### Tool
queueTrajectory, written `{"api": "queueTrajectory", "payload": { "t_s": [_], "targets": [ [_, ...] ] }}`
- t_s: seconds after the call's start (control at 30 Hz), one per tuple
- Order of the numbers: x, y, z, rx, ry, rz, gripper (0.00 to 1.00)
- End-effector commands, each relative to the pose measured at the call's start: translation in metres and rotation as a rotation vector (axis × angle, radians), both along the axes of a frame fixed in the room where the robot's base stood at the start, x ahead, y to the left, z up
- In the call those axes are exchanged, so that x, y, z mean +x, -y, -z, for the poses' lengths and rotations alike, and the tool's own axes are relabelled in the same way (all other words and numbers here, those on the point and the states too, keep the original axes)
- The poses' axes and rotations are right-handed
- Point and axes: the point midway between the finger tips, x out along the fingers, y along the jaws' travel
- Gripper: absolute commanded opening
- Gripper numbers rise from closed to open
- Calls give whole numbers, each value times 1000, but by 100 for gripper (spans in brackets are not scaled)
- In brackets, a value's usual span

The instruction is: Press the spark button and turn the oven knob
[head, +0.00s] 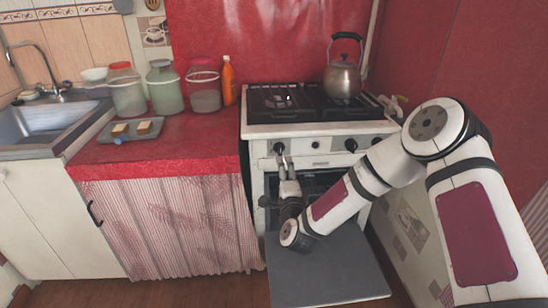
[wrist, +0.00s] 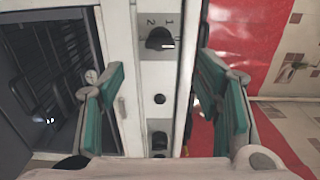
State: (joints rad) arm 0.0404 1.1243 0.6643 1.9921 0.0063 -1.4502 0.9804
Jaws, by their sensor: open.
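My gripper (head: 286,164) is open in front of the left end of the white stove's control panel (head: 318,160). In the wrist view its two green-padded fingers (wrist: 163,66) stand apart on either side of the panel strip, with nothing between them. A black knob (wrist: 160,39) marked 1 and 2 shows between the fingertips. Below it is a small round black button (wrist: 160,99), then another dark knob (wrist: 159,140), partly cut off by my gripper. I cannot read which is the oven knob. In the head view, a left knob (head: 279,148) sits just above my fingertips.
The oven door (head: 325,270) hangs open below my gripper. A kettle (head: 343,78) stands on the hob. The red counter (head: 190,150) at left holds several jars, an orange bottle (head: 228,82) and a tray (head: 130,138). A red wall is close on the right.

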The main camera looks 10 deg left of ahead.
Motion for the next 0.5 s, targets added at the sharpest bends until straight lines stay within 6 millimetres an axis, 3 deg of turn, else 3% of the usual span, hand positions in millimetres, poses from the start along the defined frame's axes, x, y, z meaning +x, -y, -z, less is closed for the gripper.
{"api": "queueTrajectory", "payload": {
  "t_s": [0.3, 0.5],
  "targets": [
    [61, -18, 1, 1, 3, 0, 58],
    [90, -26, 1, 0, 1, 0, 58]
  ]
}}
